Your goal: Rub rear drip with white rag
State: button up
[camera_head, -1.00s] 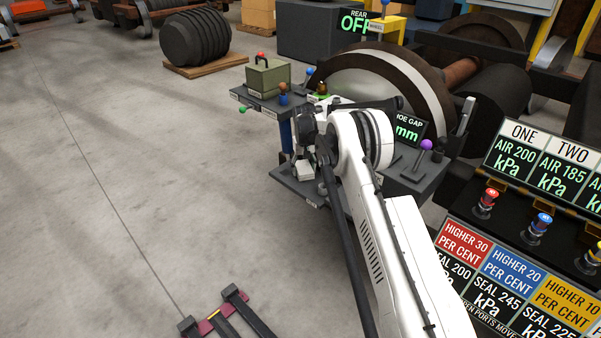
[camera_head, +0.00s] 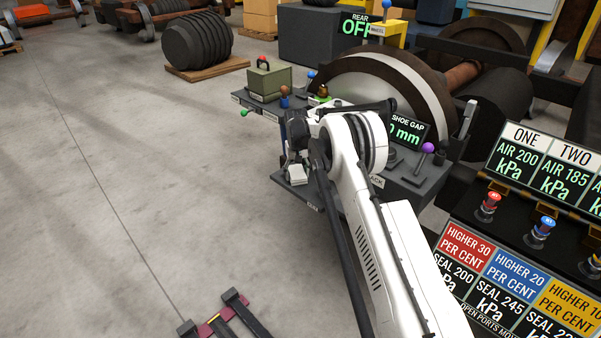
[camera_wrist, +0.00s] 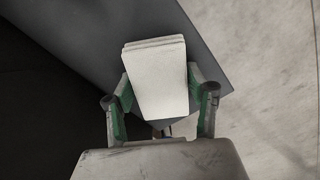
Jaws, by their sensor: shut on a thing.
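The white rag (camera_wrist: 158,80) is a folded, layered block held between the two fingers of my gripper (camera_wrist: 160,100) in the wrist view. My gripper is shut on it. In the head view the rag (camera_head: 297,174) shows as a small pale block below my wrist, over the edge of a low grey shelf (camera_head: 325,196). I cannot tell whether the rag touches the shelf. The rear drip cannot be made out in either view; my arm hides part of the area.
A grey bench holds a green box (camera_head: 270,82), several coloured-knob levers and a shoe gap display (camera_head: 407,130). A large wheel (camera_head: 375,85) stands behind. A gauge panel (camera_head: 530,220) with coloured knobs is at the right.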

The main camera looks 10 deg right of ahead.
aim_at(299, 167)
jog(key=shift+s+a, duration=0.35)
jog(key=shift+a, duration=0.3)
jog(key=shift+s+a, duration=0.4)
jog(key=shift+a, duration=0.3)
jog(key=shift+s+a, duration=0.35)
jog(key=shift+a, duration=0.3)
jog(key=shift+w+a, duration=0.4)
jog(key=shift+w, duration=0.35)
jog(key=shift+w+d+b, duration=0.25)
jog(key=shift+w+d, duration=0.2)
jog(key=shift+d, duration=0.35)
jog(key=shift+w+d+b, duration=0.25)
jog(key=shift+w+d, duration=0.15)
jog(key=shift+d, duration=0.35)
jog(key=shift+w+d, duration=0.55)
jog(key=shift+d, duration=0.3)
jog(key=shift+w+d, duration=0.5)
jog(key=shift+d, duration=0.35)
jog(key=shift+r, duration=0.1)
jog(key=shift+d+r+p, duration=0.1)
jog(key=shift+r+p, duration=0.9)
jog(key=shift+r, duration=2)
jog(key=shift+r, duration=0.1)
